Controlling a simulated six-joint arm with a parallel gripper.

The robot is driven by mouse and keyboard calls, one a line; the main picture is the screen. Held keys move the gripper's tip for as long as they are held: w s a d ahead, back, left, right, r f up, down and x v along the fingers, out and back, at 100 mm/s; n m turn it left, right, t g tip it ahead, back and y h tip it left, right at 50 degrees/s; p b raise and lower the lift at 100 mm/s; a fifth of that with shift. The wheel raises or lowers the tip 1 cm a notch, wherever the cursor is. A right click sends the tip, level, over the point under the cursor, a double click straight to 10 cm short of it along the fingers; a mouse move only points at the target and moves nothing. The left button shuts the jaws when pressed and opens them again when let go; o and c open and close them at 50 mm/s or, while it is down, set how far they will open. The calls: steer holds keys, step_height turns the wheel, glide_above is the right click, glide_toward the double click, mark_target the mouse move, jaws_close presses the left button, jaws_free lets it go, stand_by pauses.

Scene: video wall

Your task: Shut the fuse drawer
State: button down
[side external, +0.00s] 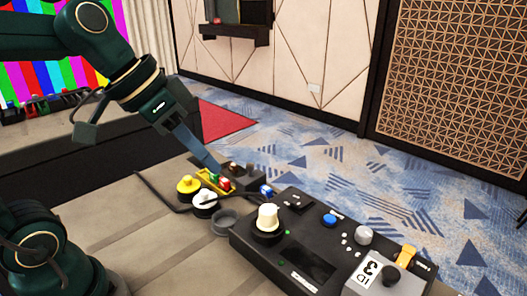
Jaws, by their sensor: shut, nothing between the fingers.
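The fuse drawer (205,178) appears to be the small yellow tray with red and green fuses in it, at the far left end of the dark equipment on the table. It seems to stand out from the dark housing (241,170) behind it, though its depth is hard to tell. My gripper (212,165) comes down from the upper left with its blue-grey fingers shut and empty. The fingertips are right at the drawer's far side, close to the fuses. I cannot tell whether they touch it.
A yellow knob (188,184) and a white knob (204,198) stand just in front of the drawer. A grey ring (226,221) and a black control box (306,250) with a cream knob (267,217) lie to the right. The table (130,235) is bare at front left.

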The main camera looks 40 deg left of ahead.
steer(key=w+a+n, duration=0.3)
steer(key=w+a, duration=0.7)
steer(key=a, duration=0.1)
steer(key=a+f+n, duration=0.3)
steer(key=a+f, duration=0.3)
steer(key=a, duration=0.4)
steer(key=shift+t+h, duration=0.3)
steer(key=shift+t, duration=0.1)
steer(key=x, duration=1)
steer(key=shift+s+d+r, duration=0.1)
steer(key=shift+s+d, duration=0.05)
steer(key=shift+d, duration=0.15)
steer(key=shift+w+d, duration=0.45)
steer(key=shift+d, duration=0.35)
steer(key=shift+w+d, duration=0.4)
steer(key=shift+d, duration=0.45)
steer(key=shift+d+r, duration=0.1)
steer(key=d, duration=0.8)
steer(key=shift+d, duration=0.2)
